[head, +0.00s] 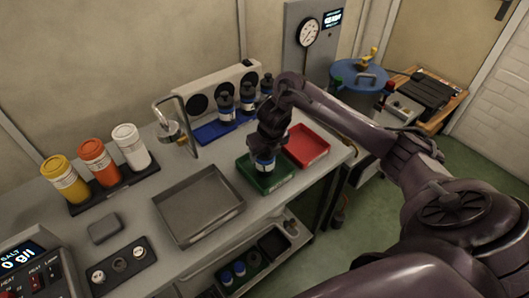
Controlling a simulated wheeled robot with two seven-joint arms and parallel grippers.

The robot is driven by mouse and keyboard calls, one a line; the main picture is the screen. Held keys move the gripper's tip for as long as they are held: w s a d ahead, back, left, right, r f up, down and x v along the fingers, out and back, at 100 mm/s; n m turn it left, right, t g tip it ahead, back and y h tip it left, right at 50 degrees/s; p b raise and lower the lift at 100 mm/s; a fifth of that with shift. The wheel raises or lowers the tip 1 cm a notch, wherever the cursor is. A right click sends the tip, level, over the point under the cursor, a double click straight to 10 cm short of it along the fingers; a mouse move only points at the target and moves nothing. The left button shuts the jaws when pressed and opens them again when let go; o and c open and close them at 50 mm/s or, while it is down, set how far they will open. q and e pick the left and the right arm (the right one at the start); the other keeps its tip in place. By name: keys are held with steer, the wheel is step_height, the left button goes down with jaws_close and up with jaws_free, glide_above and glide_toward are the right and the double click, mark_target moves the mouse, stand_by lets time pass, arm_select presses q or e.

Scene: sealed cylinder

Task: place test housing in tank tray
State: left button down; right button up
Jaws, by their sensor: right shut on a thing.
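My right gripper (268,143) is shut on a dark cylindrical test housing (264,164) with a blue and white label. It holds the housing upright at the green tray (267,187). The housing's lower end is at or just above the tray floor; I cannot tell whether it touches. Two similar dark housings (226,107) and (247,102) stand on the blue tray (212,132) behind, and another dark one (267,84) is beside them. No tray has a readable tank label. My left gripper is not in view.
A red tray (309,147) lies right of the green one, and an empty metal tray (198,205) left. A hooked metal stand (170,131) rises behind. Yellow, orange and white jars (130,147) stand at left. A blue-lidded tank (359,76) is at back right.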

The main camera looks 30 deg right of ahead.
steer(key=o, duration=1.3)
steer(key=shift+f, duration=0.1)
steer(key=shift+r+p, duration=0.3)
steer(key=shift+r, duration=0.05)
steer(key=p+v, duration=0.5)
steer(key=v, duration=0.6)
steer(key=shift+s+r, duration=0.15)
steer(key=shift+r, duration=0.15)
